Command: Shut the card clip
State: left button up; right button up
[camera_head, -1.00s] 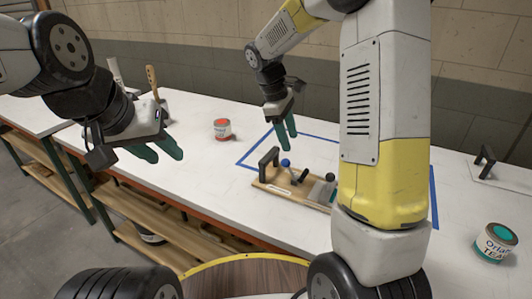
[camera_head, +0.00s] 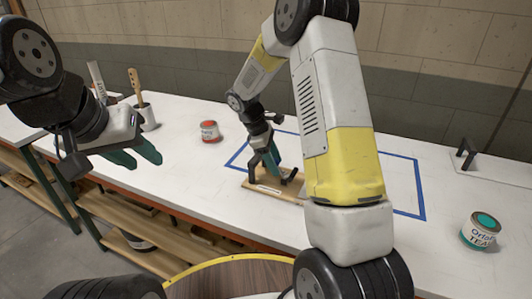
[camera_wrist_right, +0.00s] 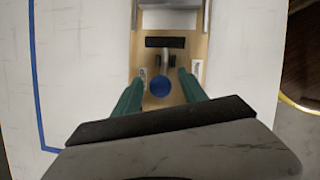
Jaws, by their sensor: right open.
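In the right wrist view, a dark bar (camera_wrist_right: 165,42) and a grey plate (camera_wrist_right: 168,19) lie beyond the knob. My right gripper (camera_head: 272,160) is low over the board. Its green fingers are open on either side of the blue knob, with gaps. In the head view the gripper hides the knob, and my arm hides the board's right end. My left gripper (camera_head: 138,156) is open and empty, left of the board.
Blue tape (camera_head: 420,190) marks a rectangle around the board on the white table (camera_head: 180,190). A red can (camera_head: 210,131) stands behind left, a teal can (camera_head: 480,231) at the right. A brush pot (camera_head: 148,118) is at the far left. A black handle (camera_head: 466,155) stands at the back right.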

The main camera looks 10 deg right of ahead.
grip_shut()
dwell(1.4)
